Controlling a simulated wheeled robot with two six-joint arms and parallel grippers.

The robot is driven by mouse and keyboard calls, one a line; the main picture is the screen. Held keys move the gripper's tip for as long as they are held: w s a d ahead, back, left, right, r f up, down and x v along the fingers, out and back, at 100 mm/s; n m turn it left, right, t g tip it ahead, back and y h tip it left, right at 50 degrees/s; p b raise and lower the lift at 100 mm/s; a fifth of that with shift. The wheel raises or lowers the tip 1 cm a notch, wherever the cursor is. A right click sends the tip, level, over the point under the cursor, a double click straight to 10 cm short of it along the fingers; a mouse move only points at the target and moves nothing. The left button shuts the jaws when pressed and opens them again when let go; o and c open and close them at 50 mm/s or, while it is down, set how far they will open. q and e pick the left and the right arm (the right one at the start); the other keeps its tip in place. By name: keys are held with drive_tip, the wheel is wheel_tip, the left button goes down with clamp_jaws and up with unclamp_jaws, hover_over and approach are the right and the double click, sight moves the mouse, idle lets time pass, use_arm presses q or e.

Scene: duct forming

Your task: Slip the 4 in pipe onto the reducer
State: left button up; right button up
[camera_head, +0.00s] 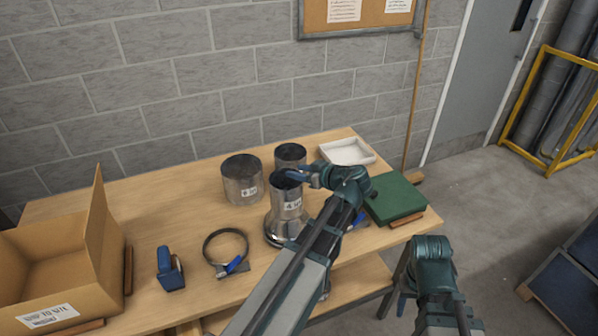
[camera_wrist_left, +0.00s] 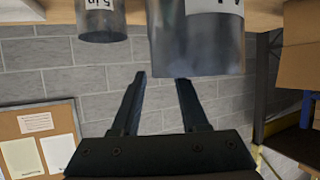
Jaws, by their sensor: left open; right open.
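The 4 in pipe (camera_head: 288,203), a grey metal cylinder with a white label, stands upright on the shiny flared reducer (camera_head: 274,232). I cannot tell how far it sits over the reducer's neck. My left gripper (camera_head: 300,178) is at the pipe's top rim, in front of part of it. In the left wrist view, which is upside down, the left gripper (camera_wrist_left: 160,78) has its two fingers apart with nothing between them, close to the rim of the pipe (camera_wrist_left: 200,50). My right gripper (camera_head: 393,285) is open and empty, off the table's front right edge.
A wider can-like pipe (camera_head: 241,185) and another pipe (camera_head: 290,155) stand behind on the table (camera_head: 190,215). A ring clamp (camera_head: 226,252), blue tool (camera_head: 169,270) and cardboard box (camera_head: 60,265) are left. A white tray (camera_head: 347,150) and green case (camera_head: 395,198) are right.

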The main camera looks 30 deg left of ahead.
use_arm(q)
drive_tip(key=p+v, duration=0.5)
drive_tip(key=v, duration=0.9)
drive_tip(key=shift+p, duration=0.3)
drive_tip(key=shift+f, duration=0.15)
drive_tip(key=s+d+f+m+g+h+b, duration=0.3)
drive_tip(key=s+d+f+m+h, duration=0.8)
drive_tip(key=s+d+f+m, duration=0.4)
drive_tip(key=d+f+m+g, duration=0.1)
drive_tip(key=m, duration=0.2)
drive_tip(key=shift+s+d, duration=0.15)
drive_tip(key=shift+s, duration=0.15)
